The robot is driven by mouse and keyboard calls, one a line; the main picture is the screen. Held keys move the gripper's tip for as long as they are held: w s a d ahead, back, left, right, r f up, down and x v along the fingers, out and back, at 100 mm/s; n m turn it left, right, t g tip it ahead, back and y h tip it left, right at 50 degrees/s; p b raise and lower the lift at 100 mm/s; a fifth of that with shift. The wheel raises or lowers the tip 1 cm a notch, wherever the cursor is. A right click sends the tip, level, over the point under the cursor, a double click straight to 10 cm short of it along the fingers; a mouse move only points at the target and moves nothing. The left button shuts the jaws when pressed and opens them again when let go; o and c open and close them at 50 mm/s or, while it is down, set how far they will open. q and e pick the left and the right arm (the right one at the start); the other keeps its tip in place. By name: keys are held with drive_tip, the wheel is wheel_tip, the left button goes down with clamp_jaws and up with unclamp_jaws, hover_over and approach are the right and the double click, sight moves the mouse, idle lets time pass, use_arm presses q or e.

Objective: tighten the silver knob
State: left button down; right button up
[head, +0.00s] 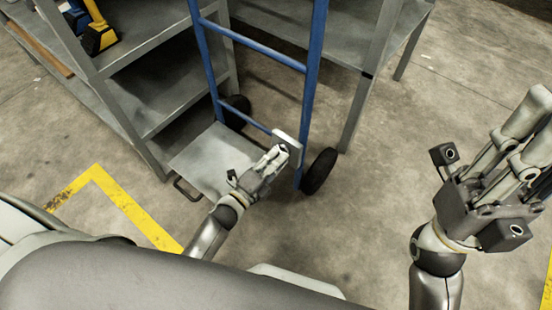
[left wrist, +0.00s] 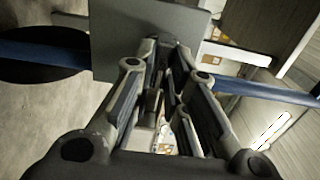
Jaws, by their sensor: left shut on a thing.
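My left gripper (head: 285,160) is at the hand truck's blue upright, its fingers against a flat grey plate (head: 286,141) there. In the left wrist view, the fingers (left wrist: 168,60) are closed in front of the same plate (left wrist: 113,50). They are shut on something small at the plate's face. I take it to be the silver knob, which the fingers hide. My right gripper (head: 538,125) is raised at the right side of the head view, far from the plate. It looks open and empty, with its tips partly cut off.
The blue hand truck (head: 312,80) stands upright with black wheels (head: 319,171) and a grey toe plate (head: 205,160). Grey shelving (head: 165,98) stands at its left, and another grey rack (head: 372,75) behind. Concrete floor is clear between my arms.

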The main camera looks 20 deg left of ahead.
use_arm(q)
drive_tip(key=c, duration=1.4)
unclamp_jaws()
drive_tip(key=shift+c, duration=0.2)
drive_tip(key=v, duration=1.2)
